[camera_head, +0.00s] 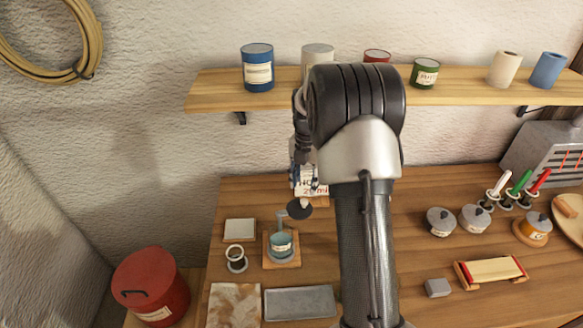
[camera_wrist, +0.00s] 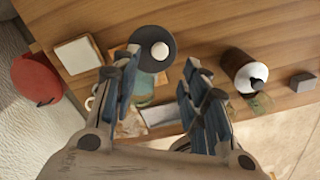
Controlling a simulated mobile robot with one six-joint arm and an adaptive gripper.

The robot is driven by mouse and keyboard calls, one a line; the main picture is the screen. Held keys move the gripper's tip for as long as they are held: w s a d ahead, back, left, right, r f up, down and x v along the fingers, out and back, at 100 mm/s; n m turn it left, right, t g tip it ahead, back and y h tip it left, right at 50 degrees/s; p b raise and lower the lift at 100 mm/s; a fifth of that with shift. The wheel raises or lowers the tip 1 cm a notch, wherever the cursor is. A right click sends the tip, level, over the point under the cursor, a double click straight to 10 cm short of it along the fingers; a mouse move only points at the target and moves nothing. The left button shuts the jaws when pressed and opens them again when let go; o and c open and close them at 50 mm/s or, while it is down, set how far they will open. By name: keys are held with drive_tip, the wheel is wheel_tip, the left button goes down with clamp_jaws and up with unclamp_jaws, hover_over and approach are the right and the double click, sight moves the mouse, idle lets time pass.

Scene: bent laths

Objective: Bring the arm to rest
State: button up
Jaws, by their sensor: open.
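My gripper (camera_head: 304,190) hangs at the end of my arm over the left part of the workbench (camera_head: 410,190), partly hidden behind the arm in the head view. In the wrist view my gripper (camera_wrist: 160,80) has its blue-grey fingers wide apart with nothing held between them. A black round disc with a pale knob (camera_wrist: 153,50) shows beyond the fingertips; the disc (camera_head: 298,209) is just below the gripper in the head view. I cannot tell the exact gap between them.
A teal jar (camera_head: 281,245), a small cup (camera_head: 236,259) and a white tile (camera_head: 240,230) stand close by. A shelf with cans (camera_head: 210,91) runs above. A red bin (camera_head: 151,285) is at left. Lidded pots (camera_head: 441,222) and colored-handled tools (camera_head: 519,182) are at right.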

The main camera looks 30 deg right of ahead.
drive_tip(key=s+a+r+m+t+b, duration=0.2)
drive_tip(key=s+a+r+m+b, duration=0.1)
drive_tip(key=s+a+r+m, duration=1)
drive_tip(key=s+a+m+t+b, duration=0.1)
drive_tip(key=s+a+m, duration=0.3)
drive_tip(key=s+m, duration=0.2)
drive_tip(key=s+a+f+m+t+b, duration=0.1)
drive_tip(key=s+a+m+b, duration=0.1)
drive_tip(key=s+a+m, duration=0.3)
drive_tip(key=s, duration=0.4)
drive_tip(key=shift+s+a+f+m+t, duration=0.15)
drive_tip(key=shift+s+f+m+t, duration=0.15)
drive_tip(key=shift+s+m, duration=0.1)
